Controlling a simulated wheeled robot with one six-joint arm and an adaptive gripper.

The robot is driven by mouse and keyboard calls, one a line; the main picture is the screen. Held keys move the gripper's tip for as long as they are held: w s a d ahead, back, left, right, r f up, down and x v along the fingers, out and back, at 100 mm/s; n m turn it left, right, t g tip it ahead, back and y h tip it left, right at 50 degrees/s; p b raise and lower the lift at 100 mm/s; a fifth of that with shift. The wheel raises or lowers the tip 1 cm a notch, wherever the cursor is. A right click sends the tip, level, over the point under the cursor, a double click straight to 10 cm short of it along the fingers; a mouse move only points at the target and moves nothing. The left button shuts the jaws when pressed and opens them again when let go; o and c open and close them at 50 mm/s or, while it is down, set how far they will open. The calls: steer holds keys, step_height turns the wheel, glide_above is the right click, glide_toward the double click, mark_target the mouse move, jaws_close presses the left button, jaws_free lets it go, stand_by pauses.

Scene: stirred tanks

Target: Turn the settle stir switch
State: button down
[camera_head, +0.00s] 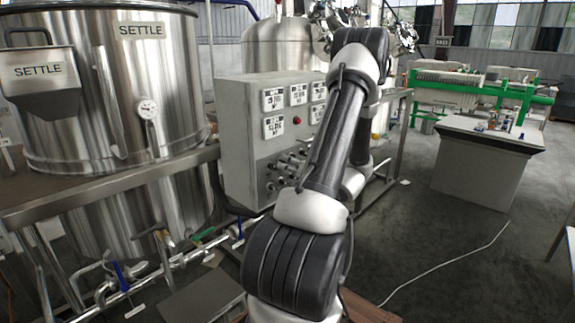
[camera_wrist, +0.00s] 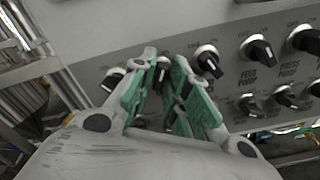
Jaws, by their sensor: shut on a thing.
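The grey control box (camera_head: 238,150) stands in the middle of the head view, with rows of black-and-silver rotary switches (camera_head: 284,167) low on its front. In the wrist view my gripper (camera_wrist: 160,84) has its green-padded fingers on both sides of one rotary switch (camera_wrist: 163,66) and is shut on it. The label of this switch is hidden by the fingers, so I cannot read which one it is. One switch (camera_wrist: 113,79) sits just to its left and another (camera_wrist: 208,62) just to its right. The gripper is hidden behind my arm in the head view.
Switches marked feed pump (camera_wrist: 261,50) and press pump (camera_wrist: 304,38) are further right on the panel. The large steel tank marked SETTLE (camera_head: 175,75) stands left of the box. A white bench (camera_head: 470,170) stands at right, with open floor before it.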

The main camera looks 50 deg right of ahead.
steer(key=c, duration=1.6)
jaws_free()
steer(key=shift+o, duration=0.2)
steer(key=shift+s, duration=0.1)
steer(key=s, duration=1.1)
steer(key=shift+s+a, duration=0.2)
steer(key=shift+s, duration=0.2)
